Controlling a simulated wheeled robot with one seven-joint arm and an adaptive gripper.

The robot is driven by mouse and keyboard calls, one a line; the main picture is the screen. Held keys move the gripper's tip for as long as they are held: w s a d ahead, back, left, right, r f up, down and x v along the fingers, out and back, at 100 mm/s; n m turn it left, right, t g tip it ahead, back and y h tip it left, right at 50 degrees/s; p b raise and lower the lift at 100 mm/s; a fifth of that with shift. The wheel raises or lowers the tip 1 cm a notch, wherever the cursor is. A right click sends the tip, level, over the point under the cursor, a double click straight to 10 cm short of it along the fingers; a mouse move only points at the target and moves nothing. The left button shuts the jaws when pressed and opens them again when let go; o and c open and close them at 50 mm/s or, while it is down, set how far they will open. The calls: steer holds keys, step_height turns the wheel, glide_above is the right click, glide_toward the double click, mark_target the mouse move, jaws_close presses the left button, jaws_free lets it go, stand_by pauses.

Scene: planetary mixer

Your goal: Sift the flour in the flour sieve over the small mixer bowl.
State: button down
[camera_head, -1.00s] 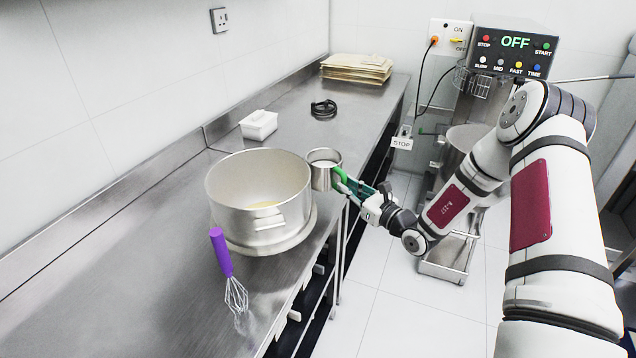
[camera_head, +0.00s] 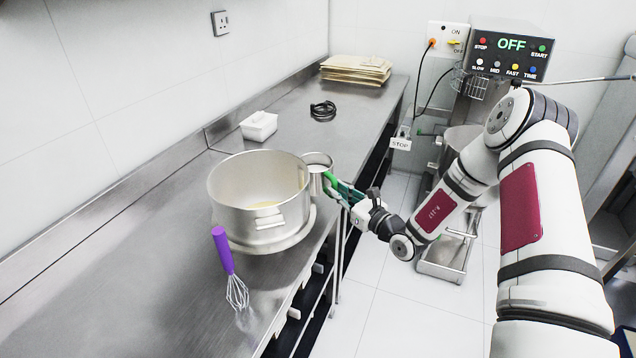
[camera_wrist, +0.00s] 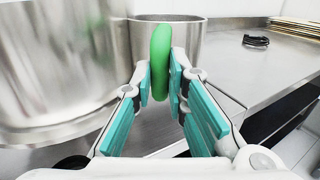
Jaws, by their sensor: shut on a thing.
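The flour sieve (camera_head: 318,172) is a small metal cup with a green handle (camera_wrist: 160,60). My gripper (camera_head: 338,184) is shut on that handle, which stands between the teal finger pads in the wrist view. The sieve is upright with white flour at its top, beside the right rim of the small mixer bowl. The bowl (camera_head: 240,208) is a wide metal pot on the steel counter with something yellowish at its bottom. In the wrist view the bowl (camera_wrist: 55,70) fills the left side and the sieve (camera_wrist: 185,38) is just ahead. The sieve's underside is hidden.
A purple-handled whisk (camera_head: 225,255) lies in front of the bowl. A white tub (camera_head: 258,126), a black coil (camera_head: 323,110) and a stack of tan sheets (camera_head: 356,68) are farther back. The mixer's control panel (camera_head: 512,52) reads OFF. The counter's left front is clear.

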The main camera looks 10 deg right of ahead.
steer(key=d, duration=0.1)
steer(key=w+d+b, duration=0.1)
steer(key=d, duration=0.1)
steer(key=w+d, duration=0.1)
steer(key=shift+w+d, duration=0.15)
steer(key=shift+w, duration=0.1)
steer(key=a, duration=0.1)
steer(key=s+a+p, duration=0.1)
steer(key=a, duration=0.1)
steer(key=s+a, duration=0.1)
steer(key=shift+s+a, duration=0.2)
steer(key=shift+s, duration=0.05)
